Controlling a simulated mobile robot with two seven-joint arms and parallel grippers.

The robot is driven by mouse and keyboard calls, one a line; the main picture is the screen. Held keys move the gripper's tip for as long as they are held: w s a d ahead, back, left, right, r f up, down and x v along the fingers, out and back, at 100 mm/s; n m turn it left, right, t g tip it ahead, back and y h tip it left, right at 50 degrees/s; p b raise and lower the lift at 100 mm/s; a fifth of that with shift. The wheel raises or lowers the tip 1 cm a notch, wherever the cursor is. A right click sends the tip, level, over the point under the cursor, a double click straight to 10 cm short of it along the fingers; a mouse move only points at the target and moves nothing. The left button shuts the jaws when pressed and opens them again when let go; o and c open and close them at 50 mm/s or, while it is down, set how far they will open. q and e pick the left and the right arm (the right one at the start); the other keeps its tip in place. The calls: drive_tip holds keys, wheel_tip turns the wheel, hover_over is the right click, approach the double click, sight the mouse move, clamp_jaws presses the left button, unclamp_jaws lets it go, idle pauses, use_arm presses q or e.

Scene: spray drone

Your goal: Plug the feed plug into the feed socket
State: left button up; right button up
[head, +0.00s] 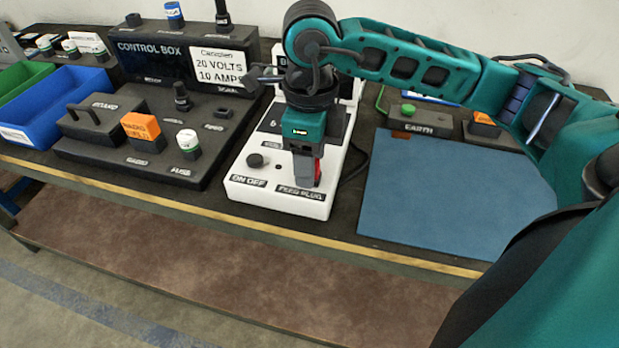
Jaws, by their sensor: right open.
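A white box (262,192) stands in the middle of the bench, with a label reading FEED PLUG (300,193) on its front right corner. My right gripper (306,178) points down just above that label, coming from above on the teal arm. It is open. A red part (317,173) shows at its fingertips; I cannot tell whether it is the feed plug or whether the fingers touch it. On the black board to the left, a small dark block (222,113) sits by a label that may read FEED; I cannot confirm it is the feed socket. My left gripper is out of view.
The black board (120,163) carries an orange block (142,131), a white-and-green fuse (188,143) and black knobs. The control box (152,60) stands behind. Blue and green bins lie at far left. A blue mat (450,190) at right is clear. A dark cable (355,165) runs beside the white box.

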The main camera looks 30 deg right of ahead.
idle(0.3)
drive_tip(key=shift+b, duration=0.3)
idle(1.0)
drive_tip(key=shift+c, duration=0.3)
clamp_jaws()
idle(0.4)
drive_tip(key=shift+r+p, duration=1.9)
drive_tip(key=shift+r, duration=1.1)
